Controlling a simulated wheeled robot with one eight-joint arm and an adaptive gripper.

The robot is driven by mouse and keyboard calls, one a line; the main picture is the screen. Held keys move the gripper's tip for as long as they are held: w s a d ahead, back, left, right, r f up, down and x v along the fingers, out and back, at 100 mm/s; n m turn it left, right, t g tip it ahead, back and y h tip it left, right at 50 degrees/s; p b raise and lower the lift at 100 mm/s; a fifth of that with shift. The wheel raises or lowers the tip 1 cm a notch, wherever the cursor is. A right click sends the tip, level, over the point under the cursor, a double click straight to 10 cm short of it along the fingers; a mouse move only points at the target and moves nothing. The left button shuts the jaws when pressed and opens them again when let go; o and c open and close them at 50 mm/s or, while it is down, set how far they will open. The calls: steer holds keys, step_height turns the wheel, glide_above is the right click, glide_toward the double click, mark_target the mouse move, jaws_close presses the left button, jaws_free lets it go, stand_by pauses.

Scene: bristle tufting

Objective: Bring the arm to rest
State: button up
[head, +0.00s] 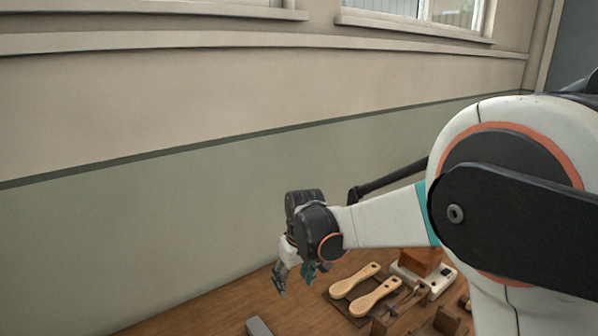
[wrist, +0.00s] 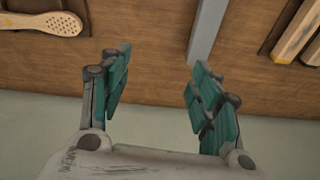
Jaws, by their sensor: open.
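My arm reaches from the right of the head view toward the middle, with my gripper (head: 293,277) pointing down above the wooden bench (head: 180,322). In the wrist view my gripper (wrist: 157,85) is open, its two teal-padded fingers wide apart with nothing between them. Bare wood of the bench (wrist: 150,50) shows beyond the fingertips. A grey bar (wrist: 207,30) lies on the wood near the right finger in that view. Whether the fingers touch anything cannot be told, but none shows between them.
Two perforated wooden brush bodies (head: 354,281) lie on a dark mat right of my gripper. Behind them is a white device with a wooden block (head: 424,262). Small wooden holders (head: 403,303) stand nearby. A grey bar (head: 258,327) lies at the front. A wall (head: 150,220) rises behind the bench.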

steer(key=s+d+r+m+t, duration=0.25)
steer(key=s+d+r, duration=0.25)
steer(key=d+r, duration=0.55)
steer(key=s+d+m+t, duration=0.1)
steer(key=s+d, duration=0.2)
steer(key=s, duration=0.4)
steer(key=s+d+f+m+t+b, duration=0.1)
steer(key=s+d, duration=0.3)
steer(key=s, duration=0.3)
steer(key=s+d+m+t+h+b, duration=0.1)
steer(key=s+d, duration=0.2)
steer(key=s, duration=0.5)
steer(key=shift+d+f+m, duration=0.3)
steer(key=shift+m, duration=0.05)
